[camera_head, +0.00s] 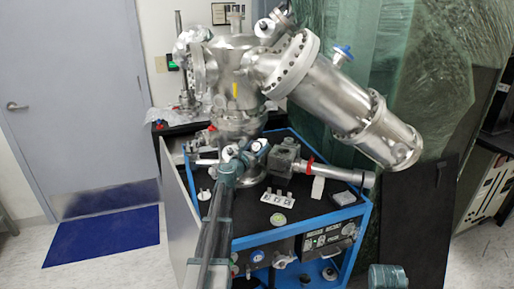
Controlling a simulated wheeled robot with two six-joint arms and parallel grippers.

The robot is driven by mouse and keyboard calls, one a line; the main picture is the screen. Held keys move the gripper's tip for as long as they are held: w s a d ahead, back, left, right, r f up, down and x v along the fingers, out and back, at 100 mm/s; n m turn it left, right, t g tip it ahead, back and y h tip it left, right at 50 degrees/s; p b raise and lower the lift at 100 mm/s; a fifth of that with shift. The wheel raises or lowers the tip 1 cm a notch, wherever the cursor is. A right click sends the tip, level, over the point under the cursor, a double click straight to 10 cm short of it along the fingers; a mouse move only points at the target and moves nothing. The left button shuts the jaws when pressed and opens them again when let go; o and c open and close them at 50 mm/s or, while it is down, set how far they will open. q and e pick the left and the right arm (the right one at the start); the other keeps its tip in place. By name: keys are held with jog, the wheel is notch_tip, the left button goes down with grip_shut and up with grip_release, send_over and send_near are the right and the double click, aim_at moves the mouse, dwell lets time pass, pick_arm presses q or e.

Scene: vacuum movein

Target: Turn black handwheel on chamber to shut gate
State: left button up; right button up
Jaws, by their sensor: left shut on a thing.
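The steel vacuum chamber (236,75) stands upright on a black-topped cart. My left arm reaches up from the bottom of the picture, and my left gripper (243,157) is at the fittings low on the chamber's front. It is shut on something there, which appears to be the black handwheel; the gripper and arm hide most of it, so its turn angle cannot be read. Whether the gate inside is open or shut cannot be seen. My right gripper is not in view; a teal part at the bottom right edge seems to be mine.
A large steel cylinder (325,90) slants down right from the chamber. A horizontal steel pipe (335,172) with a red ring crosses the blue-framed cart (300,225). Small white parts (277,197) lie on its top. A blue mat (105,235) lies before the door.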

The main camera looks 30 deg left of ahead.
pick_arm(q)
jog(key=c, duration=0.3)
jog(key=shift+a+m+h, duration=0.1)
jog(key=shift+m+h, duration=0.2)
jog(key=shift+m, duration=0.1)
